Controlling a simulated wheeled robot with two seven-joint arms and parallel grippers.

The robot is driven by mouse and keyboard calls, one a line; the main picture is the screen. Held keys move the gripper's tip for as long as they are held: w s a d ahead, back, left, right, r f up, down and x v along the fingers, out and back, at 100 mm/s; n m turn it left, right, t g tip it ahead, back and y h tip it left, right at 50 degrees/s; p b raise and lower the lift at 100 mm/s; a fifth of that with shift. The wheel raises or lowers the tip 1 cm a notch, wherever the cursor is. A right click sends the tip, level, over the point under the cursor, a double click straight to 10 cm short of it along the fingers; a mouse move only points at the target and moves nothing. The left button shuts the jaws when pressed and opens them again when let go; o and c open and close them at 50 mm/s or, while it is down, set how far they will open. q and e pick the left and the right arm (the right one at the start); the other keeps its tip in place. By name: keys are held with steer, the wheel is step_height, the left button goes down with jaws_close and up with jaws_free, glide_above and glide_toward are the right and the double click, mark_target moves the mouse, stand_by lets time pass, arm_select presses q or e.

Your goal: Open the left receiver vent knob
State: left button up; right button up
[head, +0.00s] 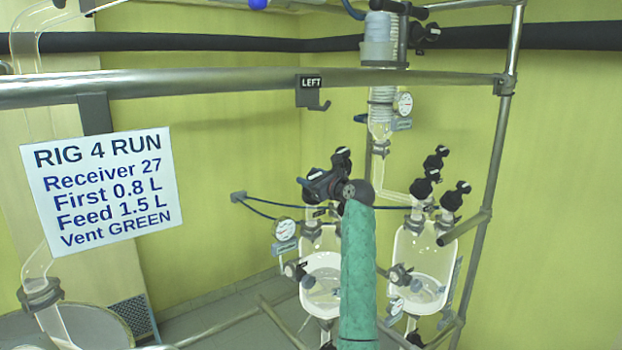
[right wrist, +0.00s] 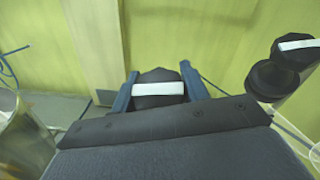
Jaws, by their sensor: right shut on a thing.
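The left receiver (head: 321,277) is a clear glass vessel below my right gripper in the head view. My right gripper (head: 316,184), at the end of the green-sleeved arm, is at the fittings above this receiver. In the right wrist view its two blue fingers (right wrist: 158,91) are closed on a black knob (right wrist: 158,101) with a white bar. The bar lies nearly crosswise between the fingers. The gripper partly hides this knob in the head view. A second black knob (head: 341,160) stands just behind. My left gripper is not in view.
The right receiver (head: 424,258) stands close by with several black knobs above it. Another white-barred knob (right wrist: 295,52) is right of the fingers in the wrist view. A pressure gauge (head: 284,229) is left of the left receiver. A metal rail (head: 200,84) crosses above, with a white sign (head: 102,189).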

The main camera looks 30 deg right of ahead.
steer(key=shift+n+y, duration=0.3)
steer(key=shift+y, duration=0.1)
